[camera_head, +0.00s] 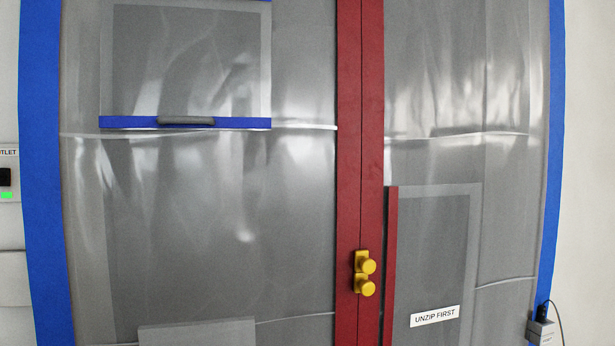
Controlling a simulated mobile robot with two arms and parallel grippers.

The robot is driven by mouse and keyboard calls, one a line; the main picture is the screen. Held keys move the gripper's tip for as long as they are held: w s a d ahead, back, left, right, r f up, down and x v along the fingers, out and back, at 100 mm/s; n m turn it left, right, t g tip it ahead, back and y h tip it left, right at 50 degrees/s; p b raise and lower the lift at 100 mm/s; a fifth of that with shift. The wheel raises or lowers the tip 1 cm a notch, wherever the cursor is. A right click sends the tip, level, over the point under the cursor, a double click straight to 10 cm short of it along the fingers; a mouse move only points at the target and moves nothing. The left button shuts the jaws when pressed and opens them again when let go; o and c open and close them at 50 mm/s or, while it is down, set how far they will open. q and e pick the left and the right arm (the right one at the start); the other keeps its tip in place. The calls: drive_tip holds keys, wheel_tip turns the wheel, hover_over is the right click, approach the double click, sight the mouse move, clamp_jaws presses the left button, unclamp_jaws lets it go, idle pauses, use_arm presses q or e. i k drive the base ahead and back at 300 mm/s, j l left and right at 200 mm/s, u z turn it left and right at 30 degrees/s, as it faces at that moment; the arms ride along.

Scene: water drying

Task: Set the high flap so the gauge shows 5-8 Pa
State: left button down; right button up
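The high flap (190,62) is a clear grey panel at the upper left of the plastic sheet wall. A blue strip (120,122) runs along its bottom edge, with a grey handle (186,121) at its middle. The flap appears to lie flat against the sheet; its top runs up to the picture's upper edge. No gauge dial or pressure reading can be made out. Neither of my grippers is in view.
A red zipper strip (360,150) with yellow knobs (365,266) divides the sheet. A red-edged panel (435,240) bears an "UNZIP FIRST" label (434,316). A grey box (541,331) with a cable sits lower right. An outlet (7,178) shows a green light at left.

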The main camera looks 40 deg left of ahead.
sight(138, 122)
drive_tip(key=u, duration=2.05)
